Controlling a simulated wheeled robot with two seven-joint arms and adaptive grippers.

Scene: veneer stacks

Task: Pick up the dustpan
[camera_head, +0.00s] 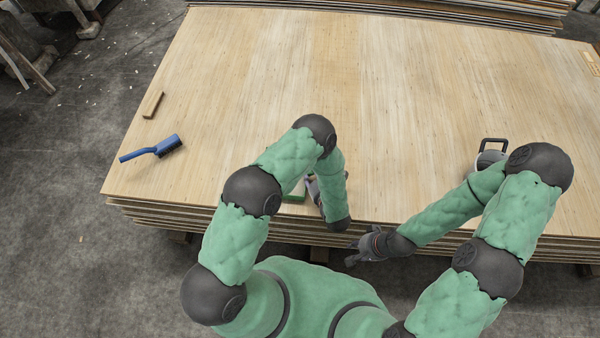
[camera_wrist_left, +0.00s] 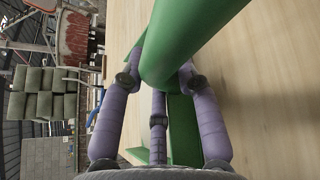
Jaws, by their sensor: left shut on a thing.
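The green dustpan (camera_wrist_left: 195,30) fills the upper middle of the left wrist view, its thick handle lying between the purple fingers of my left gripper (camera_wrist_left: 160,78). The fingers are shut on the handle. In the head view only a small green part of the dustpan (camera_head: 297,191) shows near the stack's front edge, as my left arm covers the rest. My left gripper (camera_head: 314,187) is mostly hidden there too. My right gripper (camera_head: 362,250) is by the front edge of the veneer stack, away from the dustpan; its finger opening is unclear.
The veneer stack (camera_head: 390,110) has a broad clear top. A container with a dark handle (camera_head: 493,146) stands at the right, partly behind my right arm. More sheets (camera_head: 420,10) are stacked behind.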

